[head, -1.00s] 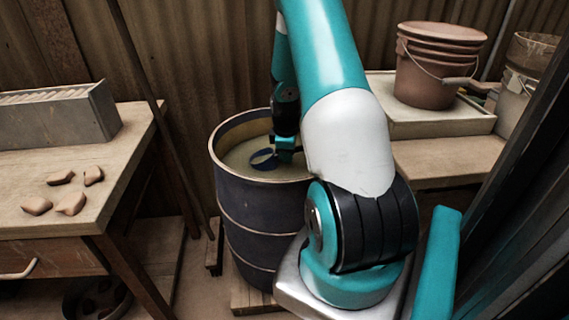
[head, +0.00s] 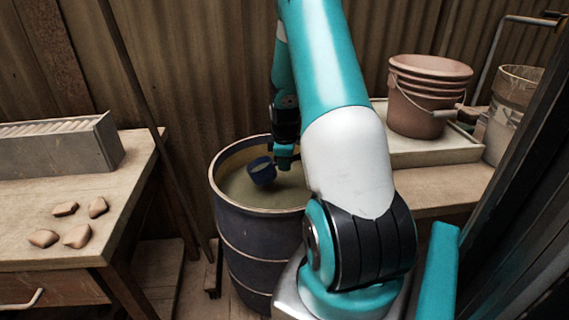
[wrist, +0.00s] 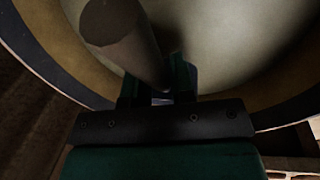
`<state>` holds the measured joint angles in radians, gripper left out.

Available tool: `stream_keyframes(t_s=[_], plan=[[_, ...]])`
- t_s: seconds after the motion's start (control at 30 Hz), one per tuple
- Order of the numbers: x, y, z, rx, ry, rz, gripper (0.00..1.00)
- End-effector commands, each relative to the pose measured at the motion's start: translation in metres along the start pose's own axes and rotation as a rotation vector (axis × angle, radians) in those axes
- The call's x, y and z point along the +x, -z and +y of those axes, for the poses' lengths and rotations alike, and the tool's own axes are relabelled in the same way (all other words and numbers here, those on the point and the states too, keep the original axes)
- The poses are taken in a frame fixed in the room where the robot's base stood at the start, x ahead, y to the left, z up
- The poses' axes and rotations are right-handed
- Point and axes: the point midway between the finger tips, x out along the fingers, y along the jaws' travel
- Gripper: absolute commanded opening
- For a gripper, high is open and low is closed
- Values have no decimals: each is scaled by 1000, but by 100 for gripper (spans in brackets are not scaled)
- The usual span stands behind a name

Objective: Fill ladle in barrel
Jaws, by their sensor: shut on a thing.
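The dark barrel (head: 243,242) stands on the floor in the middle of the head view, filled with a murky pale liquid. My gripper (head: 284,160) is over the barrel beside the cup. In the wrist view my gripper (wrist: 158,98) is shut on the ladle's thick round handle (wrist: 128,45), with the liquid behind it. The ladle's cup is hidden in the wrist view.
A wooden table (head: 125,195) at left holds a grey box (head: 60,155) and several clay pieces (head: 75,236). At right, reddish buckets (head: 425,100) stand on a tray beside a cylindrical container (head: 510,100). A thin pole (head: 150,105) leans left of the barrel.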

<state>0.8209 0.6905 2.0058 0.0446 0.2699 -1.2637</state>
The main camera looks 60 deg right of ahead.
Motion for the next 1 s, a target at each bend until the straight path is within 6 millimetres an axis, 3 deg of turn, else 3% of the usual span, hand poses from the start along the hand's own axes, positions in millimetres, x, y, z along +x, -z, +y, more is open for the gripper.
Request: stream_keyframes(t_s=[1.0], plan=[[-86, -6, 16, 19, -13, 107, 0]])
